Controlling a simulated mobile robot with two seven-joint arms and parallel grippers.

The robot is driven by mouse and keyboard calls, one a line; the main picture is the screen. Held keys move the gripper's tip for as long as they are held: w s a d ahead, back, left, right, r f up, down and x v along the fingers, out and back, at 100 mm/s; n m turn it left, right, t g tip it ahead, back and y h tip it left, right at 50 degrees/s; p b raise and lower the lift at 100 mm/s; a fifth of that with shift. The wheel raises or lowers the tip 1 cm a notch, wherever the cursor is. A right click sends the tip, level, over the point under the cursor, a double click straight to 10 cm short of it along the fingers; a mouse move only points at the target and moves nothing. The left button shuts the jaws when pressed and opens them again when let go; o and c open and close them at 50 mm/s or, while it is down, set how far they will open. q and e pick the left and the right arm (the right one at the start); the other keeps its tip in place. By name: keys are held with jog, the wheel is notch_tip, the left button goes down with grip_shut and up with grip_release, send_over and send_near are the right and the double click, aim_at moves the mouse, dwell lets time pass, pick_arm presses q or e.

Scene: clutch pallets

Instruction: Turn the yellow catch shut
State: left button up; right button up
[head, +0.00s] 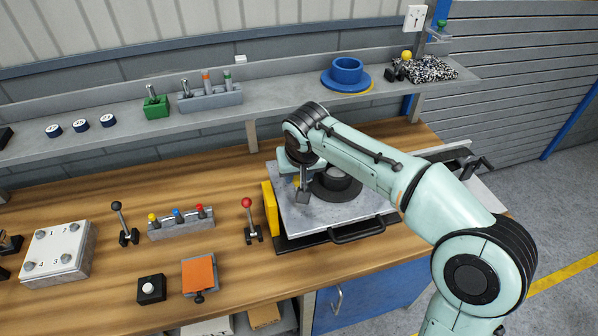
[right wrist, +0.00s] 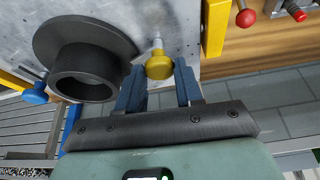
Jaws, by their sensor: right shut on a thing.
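The yellow catch has a round yellow knob (right wrist: 159,66) on a pale metal stem, standing by the grey metal plate (right wrist: 110,12). In the head view the plate (head: 350,216) lies on the bench, with the knob mostly hidden by my right arm. My right gripper (right wrist: 158,75) is shut on the yellow knob, one blue-grey finger on each side. In the head view my right gripper (head: 298,180) is over the plate's back left part. A dark flanged clutch part (right wrist: 85,75) stands on the plate beside the gripper. My left gripper is not in view.
A yellow upright bar (head: 270,209) stands at the plate's left edge. Left of it is a red-knobbed lever (head: 249,220). A blue knob (right wrist: 35,95) is beyond the clutch part. A shelf (head: 285,92) with a blue flanged part (head: 346,76) runs behind.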

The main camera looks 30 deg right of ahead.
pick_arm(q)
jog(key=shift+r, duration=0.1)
pick_arm(e)
jog(key=shift+a+m+g+h, duration=0.15)
jog(key=shift+m+g+h, duration=0.35)
jog(key=shift+m, duration=1.2)
jog(key=o, duration=1)
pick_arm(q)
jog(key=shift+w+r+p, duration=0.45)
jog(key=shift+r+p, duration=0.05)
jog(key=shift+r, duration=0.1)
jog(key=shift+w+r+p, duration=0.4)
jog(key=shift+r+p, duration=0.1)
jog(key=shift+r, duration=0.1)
pick_arm(e)
jog(key=v, duration=1.3)
jog(key=shift+s+a, duration=0.1)
jog(key=shift+a, duration=0.1)
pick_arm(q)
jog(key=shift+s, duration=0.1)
